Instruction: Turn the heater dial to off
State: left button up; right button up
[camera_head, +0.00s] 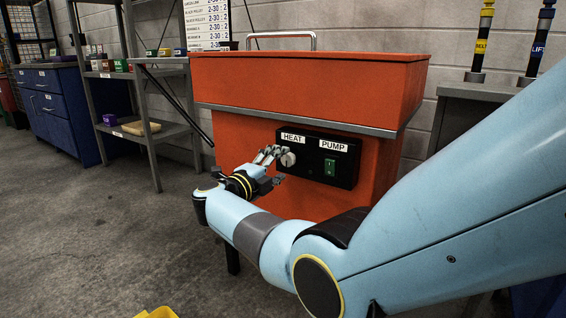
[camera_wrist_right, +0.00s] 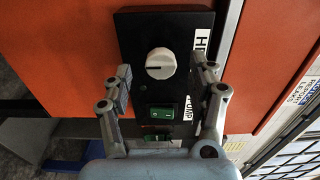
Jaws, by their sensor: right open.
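The heater dial is a round white knob (camera_head: 288,159) under the HEAT label on a black control panel (camera_head: 343,170). The panel is on the front of an orange parts washer cabinet (camera_head: 300,85). My right gripper (camera_head: 272,165) is at the dial from the left. In the right wrist view the dial (camera_wrist_right: 160,63) lies just beyond and between the two open fingertips (camera_wrist_right: 164,72), with gaps on both sides. My left gripper is not in view.
A green PUMP switch (camera_head: 330,167) sits right of the dial; it also shows in the right wrist view (camera_wrist_right: 161,113), between the fingers. A grey bench (camera_head: 480,92) stands at right, shelves (camera_head: 160,130) at left. Open floor (camera_head: 110,225) lies at left.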

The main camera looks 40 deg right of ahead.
jog(key=v, duration=0.9)
jog(key=shift+f, duration=0.1)
